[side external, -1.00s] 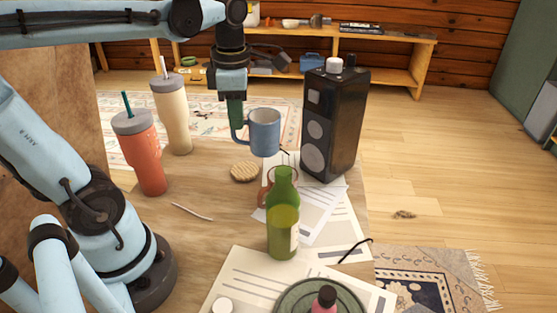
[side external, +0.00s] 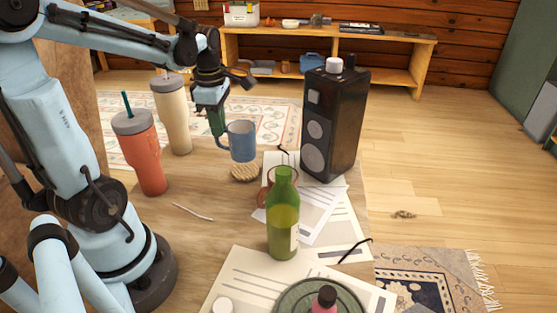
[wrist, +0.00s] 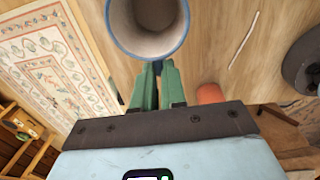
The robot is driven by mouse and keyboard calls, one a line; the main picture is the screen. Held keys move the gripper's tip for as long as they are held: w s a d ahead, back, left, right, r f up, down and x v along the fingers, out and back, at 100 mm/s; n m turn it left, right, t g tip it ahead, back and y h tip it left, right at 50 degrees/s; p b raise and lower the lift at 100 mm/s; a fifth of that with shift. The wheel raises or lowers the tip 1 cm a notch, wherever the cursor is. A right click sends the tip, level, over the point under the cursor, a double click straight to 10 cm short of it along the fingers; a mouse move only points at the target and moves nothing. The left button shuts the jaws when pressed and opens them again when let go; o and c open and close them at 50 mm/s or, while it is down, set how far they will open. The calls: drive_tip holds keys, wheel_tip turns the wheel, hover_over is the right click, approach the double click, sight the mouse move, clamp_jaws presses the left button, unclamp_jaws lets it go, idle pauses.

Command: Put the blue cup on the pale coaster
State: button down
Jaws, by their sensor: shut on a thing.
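The blue cup (side external: 242,141) is upright in the side view, directly above the pale round coaster (side external: 245,172). Its base is at or just above the coaster; I cannot tell whether they touch. My gripper (side external: 218,128) is at the cup's left side, its green fingers shut on the handle. In the wrist view the cup (wrist: 147,25) shows its open, empty inside, with the green fingertips (wrist: 158,72) closed together at its near rim. The coaster is hidden in the wrist view.
A green bottle (side external: 283,220) stands in front of the coaster, with a brownish mug (side external: 268,188) partly behind it. A black speaker (side external: 333,120) stands at the right. An orange tumbler (side external: 140,150) and a cream tumbler (side external: 172,115) stand at the left. Papers (side external: 320,215) lie at the right.

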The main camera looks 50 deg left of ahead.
sight(221, 145)
drive_tip(key=shift+f, duration=1.95)
drive_tip(key=c, duration=1.2)
unclamp_jaws()
drive_tip(key=shift+f, duration=0.1)
wheel_tip(221, 145, up, 12)
drive_tip(key=d+f+m+t, duration=0.2)
drive_tip(key=d+m, duration=0.3)
drive_tip(key=m, duration=0.4)
drive_tip(key=d+f+m+t, duration=0.2)
drive_tip(key=d+m, duration=0.4)
drive_tip(key=m, duration=0.3)
drive_tip(key=d+f+m+t, duration=0.2)
drive_tip(key=d+m, duration=0.4)
drive_tip(key=m, duration=0.3)
drive_tip(key=shift+w+d+t+h, duration=0.15)
drive_tip(key=shift+w+t+h, duration=0.1)
drive_tip(key=shift+t+h, duration=0.05)
